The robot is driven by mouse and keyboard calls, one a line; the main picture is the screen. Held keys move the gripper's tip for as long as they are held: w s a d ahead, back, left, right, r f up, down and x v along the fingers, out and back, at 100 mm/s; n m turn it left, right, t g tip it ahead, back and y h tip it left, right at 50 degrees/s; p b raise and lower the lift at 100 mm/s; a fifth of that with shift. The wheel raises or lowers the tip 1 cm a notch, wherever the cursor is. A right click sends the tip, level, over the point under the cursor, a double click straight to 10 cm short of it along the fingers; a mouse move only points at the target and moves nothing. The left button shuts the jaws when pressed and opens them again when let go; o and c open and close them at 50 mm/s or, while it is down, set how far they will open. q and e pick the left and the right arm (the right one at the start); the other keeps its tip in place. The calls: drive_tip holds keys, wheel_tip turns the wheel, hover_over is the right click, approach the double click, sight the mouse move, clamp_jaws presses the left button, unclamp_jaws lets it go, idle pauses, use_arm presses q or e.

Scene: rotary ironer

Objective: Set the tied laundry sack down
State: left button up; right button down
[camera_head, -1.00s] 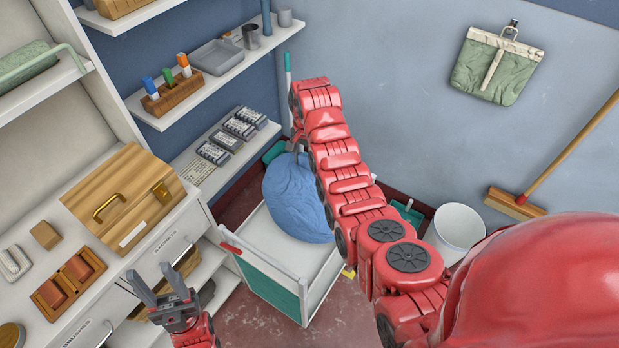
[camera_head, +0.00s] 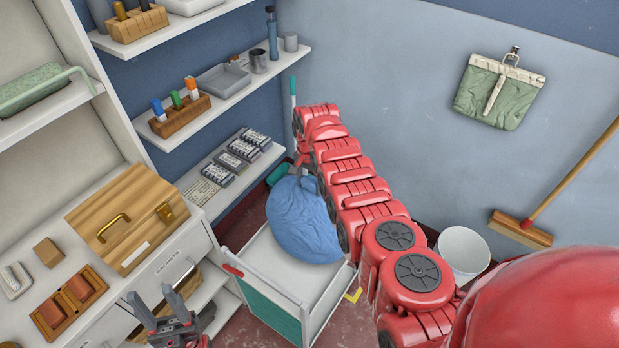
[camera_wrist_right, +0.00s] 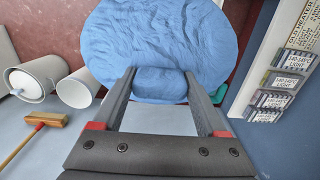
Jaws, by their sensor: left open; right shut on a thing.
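The tied laundry sack (camera_head: 302,225) is blue and bulging. It is at the white cart (camera_head: 262,262) with the teal side panel, over its open top. I cannot tell whether it rests on the cart floor. My right gripper (camera_wrist_right: 159,78) is shut on the sack's bunched neck, and the sack's body (camera_wrist_right: 160,35) spreads beyond the fingers. In the head view my right arm hides the sack's right edge and most of that gripper. My left gripper (camera_head: 158,304) is open and empty at the lower left, beside the counter drawers.
A counter with a wooden box (camera_head: 127,217) and shelves line the left. A white bin (camera_head: 463,253) stands right of my right arm. A broom (camera_head: 522,229) leans on the back wall, where a green bag (camera_head: 499,92) hangs. Red floor shows in front of the cart.

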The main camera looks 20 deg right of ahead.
drive_tip(key=shift+w+f, duration=0.2)
drive_tip(key=shift+f, duration=0.3)
drive_tip(key=shift+c, duration=1.8)
unclamp_jaws()
drive_tip(key=shift+f+b, duration=0.15)
drive_tip(key=shift+b, duration=0.15)
drive_tip(key=o, duration=0.4)
drive_tip(key=shift+s, duration=0.15)
drive_tip(key=shift+c, duration=0.2)
